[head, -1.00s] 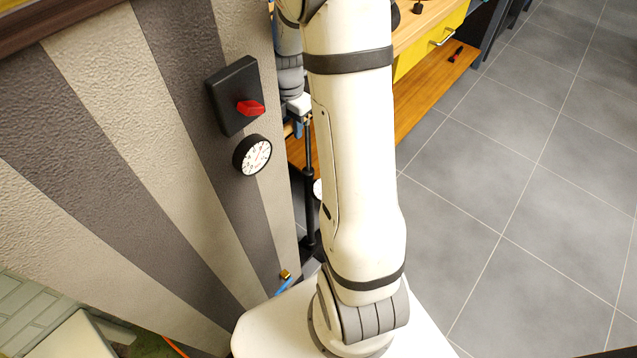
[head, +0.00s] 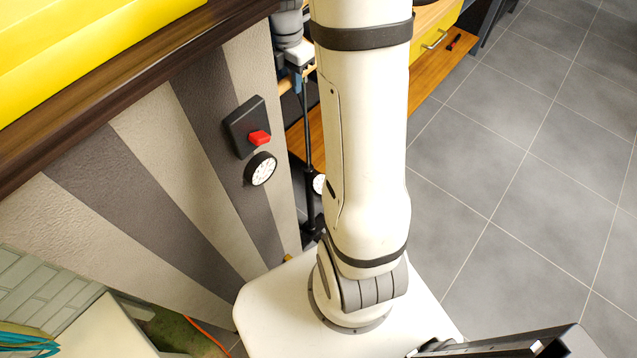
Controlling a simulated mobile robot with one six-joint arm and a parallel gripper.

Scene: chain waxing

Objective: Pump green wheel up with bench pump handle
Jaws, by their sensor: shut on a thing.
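The bench pump (head: 307,130) stands upright behind the wall's right edge, left of my arm. Its thin black rod shows, with a white round gauge (head: 319,184) low on it, partly hidden by my arm. My gripper (head: 298,72) is at the top of the rod, shut on the pump handle (head: 311,69). Only a little of the handle shows beside the fingers. My arm hides part of the pump. The green wheel is not in view.
A striped wall with a black box, red knob (head: 259,138) and dial (head: 261,168) stands close on the left. A dark wooden ledge (head: 110,90) tops it. A wooden shelf (head: 430,75) lies behind my arm. Grey tiled floor (head: 530,150) is open on the right.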

